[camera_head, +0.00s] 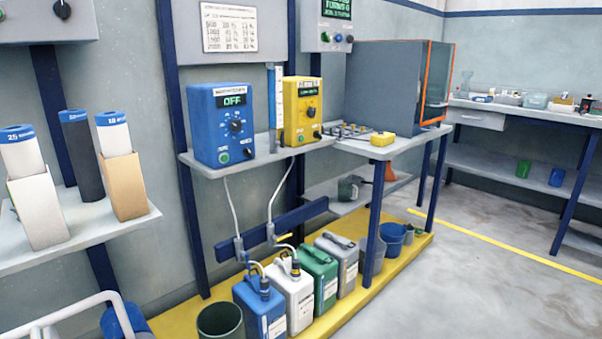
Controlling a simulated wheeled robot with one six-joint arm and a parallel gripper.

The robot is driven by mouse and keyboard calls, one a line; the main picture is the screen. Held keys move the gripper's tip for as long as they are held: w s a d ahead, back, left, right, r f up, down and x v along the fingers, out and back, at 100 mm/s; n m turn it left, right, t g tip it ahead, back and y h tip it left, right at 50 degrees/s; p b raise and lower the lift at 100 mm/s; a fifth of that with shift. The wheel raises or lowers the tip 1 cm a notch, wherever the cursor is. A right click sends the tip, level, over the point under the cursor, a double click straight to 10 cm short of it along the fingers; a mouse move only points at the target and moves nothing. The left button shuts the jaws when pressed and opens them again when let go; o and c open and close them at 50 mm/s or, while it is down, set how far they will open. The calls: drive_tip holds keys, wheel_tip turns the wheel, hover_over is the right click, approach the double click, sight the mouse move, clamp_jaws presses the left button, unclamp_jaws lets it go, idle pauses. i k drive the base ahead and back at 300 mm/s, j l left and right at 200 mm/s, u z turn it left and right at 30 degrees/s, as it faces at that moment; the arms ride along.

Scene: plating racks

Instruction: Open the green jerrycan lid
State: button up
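The green jerrycan (321,278) stands upright on the yellow floor platform, in a row between a white jerrycan (294,300) and a grey jerrycan (343,262). A white label is on its front side. Its top shows a handle, but the lid is too small to make out clearly. My gripper is not in view.
A blue jerrycan (261,308) with a hose stands left of the white one, and a dark green bin (221,320) stands beside it. A shelf (262,157) with blue and yellow devices is above. Open floor (460,290) lies to the right.

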sight(322, 256)
drive_tip(key=i+z, duration=0.25)
drive_tip(key=i, duration=0.25)
drive_tip(key=i+j+z, duration=0.1)
drive_tip(key=i+z, duration=0.2)
drive_tip(key=i, duration=0.2)
drive_tip(key=i+j+z, duration=0.25)
drive_tip(key=i, duration=0.25)
